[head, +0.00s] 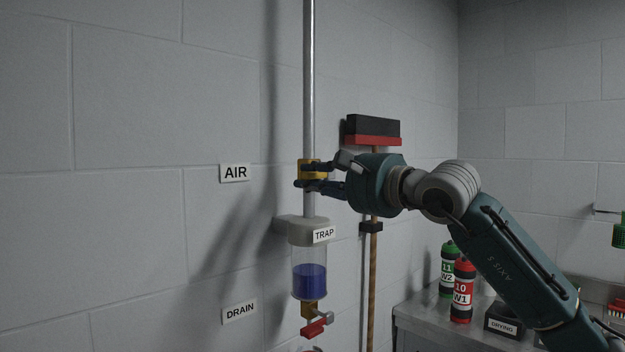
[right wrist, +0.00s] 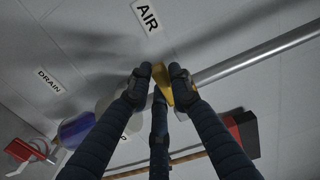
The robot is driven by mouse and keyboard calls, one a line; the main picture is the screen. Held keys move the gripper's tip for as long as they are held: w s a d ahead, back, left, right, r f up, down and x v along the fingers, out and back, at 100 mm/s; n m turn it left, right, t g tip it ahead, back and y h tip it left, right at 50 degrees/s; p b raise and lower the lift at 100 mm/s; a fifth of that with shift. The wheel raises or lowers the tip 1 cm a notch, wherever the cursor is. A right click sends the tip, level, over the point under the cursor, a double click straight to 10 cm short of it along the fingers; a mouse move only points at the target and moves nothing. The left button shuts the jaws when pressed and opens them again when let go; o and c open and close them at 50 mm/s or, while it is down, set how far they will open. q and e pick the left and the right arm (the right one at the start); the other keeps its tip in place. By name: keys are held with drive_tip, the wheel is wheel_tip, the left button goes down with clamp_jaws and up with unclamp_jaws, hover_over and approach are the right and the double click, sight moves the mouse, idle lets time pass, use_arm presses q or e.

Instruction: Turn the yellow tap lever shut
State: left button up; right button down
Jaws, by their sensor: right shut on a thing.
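The yellow tap lever (head: 312,174) is on the upright metal pipe, to the right of the AIR label and above the trap. My right gripper (head: 308,176) comes in from the right, its dark fingers at the lever's upper and lower edges. In the right wrist view, the lever (right wrist: 162,76) shows between the fingertips of the same gripper (right wrist: 160,80), which is shut on it. The fingers hide part of the lever, so its exact angle is hard to read. My left gripper is in neither view.
Below is the TRAP bowl (head: 310,280) with blue liquid, and a red-handled drain tap (head: 313,329). A broom (head: 374,132) hangs behind my right gripper. Green and red bottles (head: 463,290) stand on the metal bench at right. The wall left of the pipe is clear except for labels.

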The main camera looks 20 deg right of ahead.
drive_tip(key=shift+a, duration=0.1)
drive_tip(key=c, duration=1.7)
unclamp_jaws()
drive_tip(key=shift+o, duration=0.2)
drive_tip(key=shift+s, duration=0.15)
drive_tip(key=v, duration=1.2)
